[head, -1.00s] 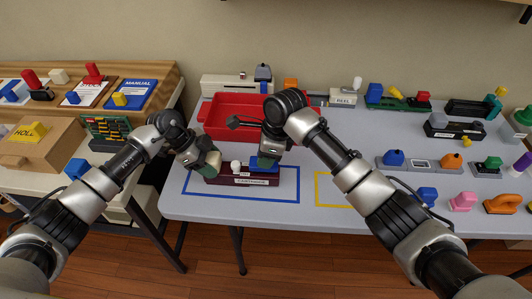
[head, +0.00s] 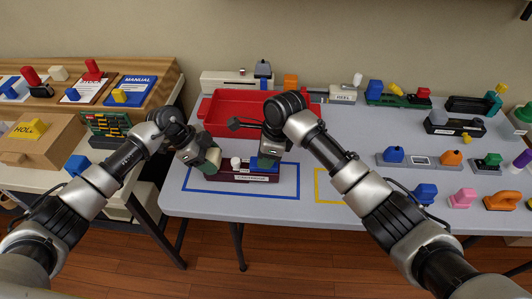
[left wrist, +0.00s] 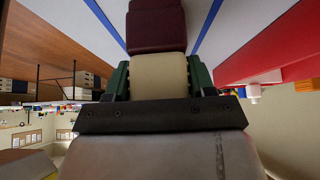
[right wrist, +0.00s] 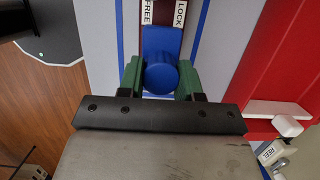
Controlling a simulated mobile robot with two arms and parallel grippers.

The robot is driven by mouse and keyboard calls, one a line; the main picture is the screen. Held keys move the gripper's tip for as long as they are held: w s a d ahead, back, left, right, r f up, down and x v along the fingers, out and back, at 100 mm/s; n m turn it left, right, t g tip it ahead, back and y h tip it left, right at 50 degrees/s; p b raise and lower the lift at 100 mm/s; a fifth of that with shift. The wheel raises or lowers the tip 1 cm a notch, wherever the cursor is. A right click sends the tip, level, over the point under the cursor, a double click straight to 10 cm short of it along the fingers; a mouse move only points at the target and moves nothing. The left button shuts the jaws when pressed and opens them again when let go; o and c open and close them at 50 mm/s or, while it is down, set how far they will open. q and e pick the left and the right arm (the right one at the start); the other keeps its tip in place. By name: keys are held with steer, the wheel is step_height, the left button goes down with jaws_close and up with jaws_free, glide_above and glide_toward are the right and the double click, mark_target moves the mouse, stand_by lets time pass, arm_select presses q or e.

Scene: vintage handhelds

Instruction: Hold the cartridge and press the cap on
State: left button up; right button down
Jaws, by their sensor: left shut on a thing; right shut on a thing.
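The cartridge is a long dark maroon body (head: 209,173) with a pale label on its front, lying inside the blue outline on the table. My left gripper (head: 212,160) is shut on the cream block (left wrist: 160,78) at the cartridge's left end. The maroon body (left wrist: 156,25) extends beyond the block in the left wrist view. My right gripper (head: 266,163) is shut on the blue cap (right wrist: 160,76) by its round knob, at the cartridge's right part. FREE and LOCK labels show beside it in the right wrist view. The cap's underside is hidden, so I cannot tell how closely it sits.
A red tray (head: 222,106) stands just behind the cartridge. A small white knob (head: 236,162) rises from the cartridge between my grippers. A yellow outline (head: 317,187) lies to the right. Other handheld parts and blocks fill the table's right side. The table's front edge is close.

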arm_select(q)
steer(key=shift+s+f, duration=0.15)
steer(key=shift+f, duration=0.15)
arm_select(e)
steer(key=c, duration=0.7)
jaws_free()
steer(key=v, duration=1.2)
arm_select(q)
steer(key=o, duration=1.5)
steer(key=shift+o, duration=0.2)
steer(key=shift+w+r, duration=0.1)
steer(key=shift+w, duration=0.1)
